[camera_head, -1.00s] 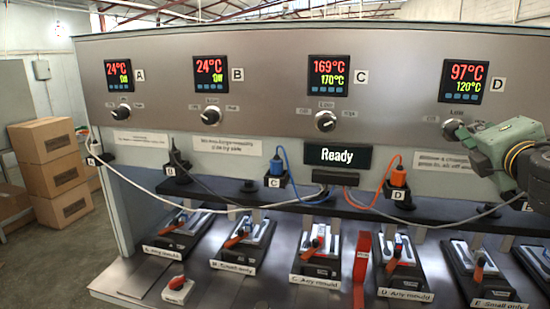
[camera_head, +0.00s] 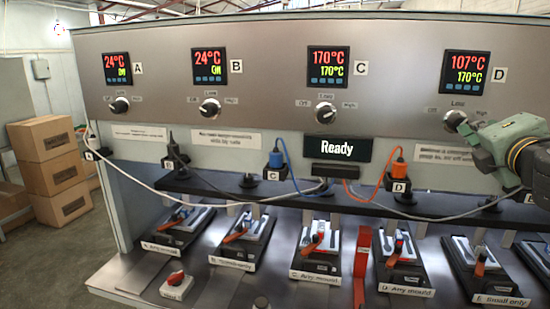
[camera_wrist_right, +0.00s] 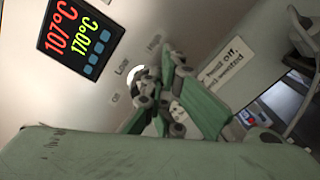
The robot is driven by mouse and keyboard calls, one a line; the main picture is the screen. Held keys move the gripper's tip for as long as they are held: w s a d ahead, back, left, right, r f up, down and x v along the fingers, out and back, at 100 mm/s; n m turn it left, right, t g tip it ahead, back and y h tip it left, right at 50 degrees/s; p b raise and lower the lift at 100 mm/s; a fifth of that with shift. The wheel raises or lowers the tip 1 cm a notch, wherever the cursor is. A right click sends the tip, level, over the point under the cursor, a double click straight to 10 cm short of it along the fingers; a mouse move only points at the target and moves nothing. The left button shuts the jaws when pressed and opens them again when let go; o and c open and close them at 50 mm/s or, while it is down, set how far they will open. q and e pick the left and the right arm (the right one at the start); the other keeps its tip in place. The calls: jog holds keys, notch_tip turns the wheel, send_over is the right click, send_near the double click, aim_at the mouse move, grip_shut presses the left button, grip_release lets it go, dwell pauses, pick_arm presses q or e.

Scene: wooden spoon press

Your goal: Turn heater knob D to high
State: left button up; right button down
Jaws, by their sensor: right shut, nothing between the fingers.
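Heater knob D (camera_head: 454,118) sits on the steel panel under the display marked D (camera_head: 465,72), which reads 107°C in red and 170°C in green. My right gripper (camera_head: 466,131) is shut and empty at the lower right of the knob, its tips touching or very close to it. In the right wrist view the fingers (camera_wrist_right: 166,98) cover much of knob D (camera_wrist_right: 136,75), and the D display (camera_wrist_right: 78,38) is readable. The Off, Low and High marks surround the knob; its pointer is hard to make out. My left gripper is not in view.
Knobs A (camera_head: 120,105), B (camera_head: 209,108) and C (camera_head: 326,113) are on the same panel to the left. A black shelf (camera_head: 330,204) with plugs and cables runs below. Several presses stand under it. Cardboard boxes (camera_head: 47,140) are at the far left.

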jog(key=shift+d, duration=0.1)
jog(key=shift+s, duration=0.15)
jog(key=v, duration=0.5)
jog(key=shift+s+p, duration=0.35)
jog(key=shift+s, duration=0.05)
